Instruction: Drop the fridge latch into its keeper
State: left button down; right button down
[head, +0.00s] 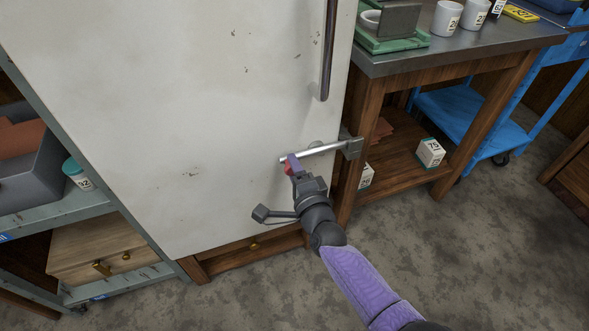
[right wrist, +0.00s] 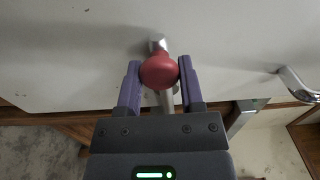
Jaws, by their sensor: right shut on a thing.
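The fridge latch is a silver bar (head: 318,151) across the lower right of the white fridge door (head: 190,110), nearly level and slightly lower at its left end. Its red knob (head: 288,169) is at the left end and shows large in the right wrist view (right wrist: 159,72). My right gripper (head: 292,167) is shut on the red knob, with a purple finger on each side of it in the wrist view (right wrist: 159,80). The bar's right end meets a grey block (head: 353,147) at the door's right edge. I cannot tell whether this block is the keeper or the pivot. My left gripper is out of view.
A dark vertical door handle (head: 327,50) is above the latch. A wooden bench (head: 450,50) with mugs and a green balance stands close at the right, with a blue cart (head: 470,115) beyond. Grey shelving (head: 60,212) stands at the left. Floor in front is clear.

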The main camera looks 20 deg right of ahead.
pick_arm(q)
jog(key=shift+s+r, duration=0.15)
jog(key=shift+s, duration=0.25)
pick_arm(e)
jog(key=shift+c, duration=1.1)
grip_release()
pick_arm(q)
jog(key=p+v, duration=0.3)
jog(key=p, duration=0.1)
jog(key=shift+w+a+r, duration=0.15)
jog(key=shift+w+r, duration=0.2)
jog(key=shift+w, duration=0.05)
pick_arm(e)
jog(key=s, duration=1)
jog(key=shift+d, duration=0.2)
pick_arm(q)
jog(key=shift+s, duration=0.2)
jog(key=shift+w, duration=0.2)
